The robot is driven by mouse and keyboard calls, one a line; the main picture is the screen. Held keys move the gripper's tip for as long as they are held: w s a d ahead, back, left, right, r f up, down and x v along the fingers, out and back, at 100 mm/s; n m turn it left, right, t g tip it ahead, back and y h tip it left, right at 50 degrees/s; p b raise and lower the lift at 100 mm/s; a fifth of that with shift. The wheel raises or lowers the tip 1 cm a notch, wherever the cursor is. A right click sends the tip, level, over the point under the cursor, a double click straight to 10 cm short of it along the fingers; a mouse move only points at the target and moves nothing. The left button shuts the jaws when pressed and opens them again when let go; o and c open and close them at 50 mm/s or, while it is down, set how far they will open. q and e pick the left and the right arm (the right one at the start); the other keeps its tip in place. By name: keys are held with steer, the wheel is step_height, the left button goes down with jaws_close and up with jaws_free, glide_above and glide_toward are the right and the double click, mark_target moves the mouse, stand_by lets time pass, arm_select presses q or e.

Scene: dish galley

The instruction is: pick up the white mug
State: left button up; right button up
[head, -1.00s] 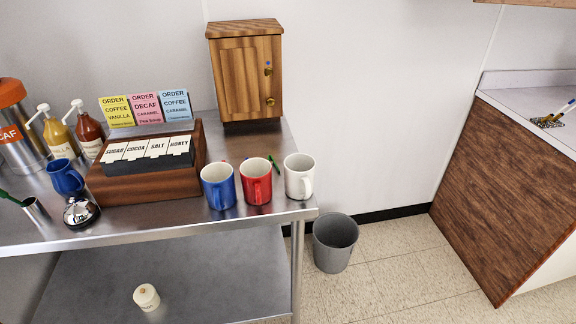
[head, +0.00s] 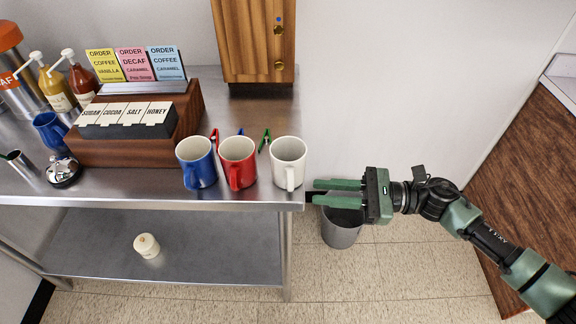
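The white mug (head: 288,160) stands upright at the right end of the steel counter (head: 130,187), with its handle towards the front edge. My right gripper (head: 316,192) comes in from the right, just past the counter's right end. Its two green fingers are apart and point left towards the mug, with a small gap between them and it. Nothing is held in it. My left gripper is out of view.
A red mug (head: 238,162) and a blue mug (head: 197,163) stand left of the white mug. Coloured clips (head: 265,139) lie behind them. A wooden cabinet (head: 255,40) stands at the back. A grey bin (head: 341,230) is on the floor below my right gripper.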

mark_target(291, 185)
steer(key=a+p, duration=0.1)
steer(key=a, duration=0.1)
steer(key=a+p, duration=0.1)
steer(key=a, duration=0.1)
steer(key=a+r+p, duration=0.1)
steer(key=a, duration=0.1)
steer(key=shift+w+a+p, duration=0.25)
steer(key=shift+w+p, duration=0.1)
steer(key=shift+a+f, duration=0.25)
steer(key=shift+a, duration=0.2)
jaws_close()
steer(key=shift+w, duration=0.1)
steer(key=shift+r, duration=0.15)
stand_by(0.5)
